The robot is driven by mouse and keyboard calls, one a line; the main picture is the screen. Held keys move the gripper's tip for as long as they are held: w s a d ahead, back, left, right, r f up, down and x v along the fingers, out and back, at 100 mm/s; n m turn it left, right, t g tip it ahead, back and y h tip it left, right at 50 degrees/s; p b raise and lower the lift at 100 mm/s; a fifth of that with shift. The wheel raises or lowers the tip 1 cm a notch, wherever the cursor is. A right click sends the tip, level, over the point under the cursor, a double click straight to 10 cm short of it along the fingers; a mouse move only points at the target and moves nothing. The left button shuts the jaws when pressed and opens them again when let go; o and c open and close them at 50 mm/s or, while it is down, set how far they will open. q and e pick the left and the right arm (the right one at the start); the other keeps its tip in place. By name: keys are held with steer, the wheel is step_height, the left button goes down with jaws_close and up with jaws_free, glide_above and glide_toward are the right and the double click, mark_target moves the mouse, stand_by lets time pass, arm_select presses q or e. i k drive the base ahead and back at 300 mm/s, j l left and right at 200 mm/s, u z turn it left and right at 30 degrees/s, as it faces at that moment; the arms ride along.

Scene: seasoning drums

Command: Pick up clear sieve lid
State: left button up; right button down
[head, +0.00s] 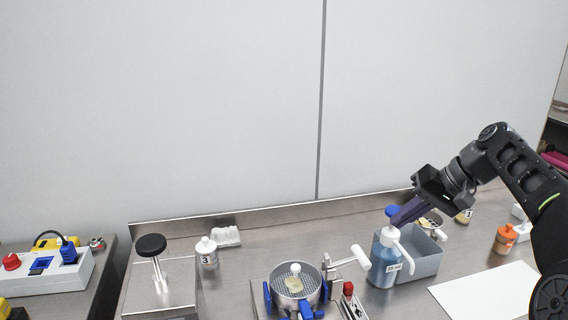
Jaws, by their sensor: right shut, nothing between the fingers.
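A round metal sieve (278,298) sits in a holder with blue clamps at the bottom middle of the head view. A white knob (295,268) and a second pale knob-like piece (294,284) show over its mesh. They may belong to the clear lid, but its transparent edge is hard to make out. My right gripper (400,216) has purple fingers, shut and empty, pointing down-left above the grey bin and next to the pump bottle. It is well to the right of the sieve and above it. My left gripper is not in view.
A blue pump bottle (383,268) and a grey bin (426,264) stand under my right gripper. A white crank handle (347,257) is right of the sieve. A jar marked 3 (207,257), an orange jar (504,240) and a white sheet (490,292) lie around.

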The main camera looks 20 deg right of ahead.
mark_target(292, 278)
steer(key=k, duration=1)
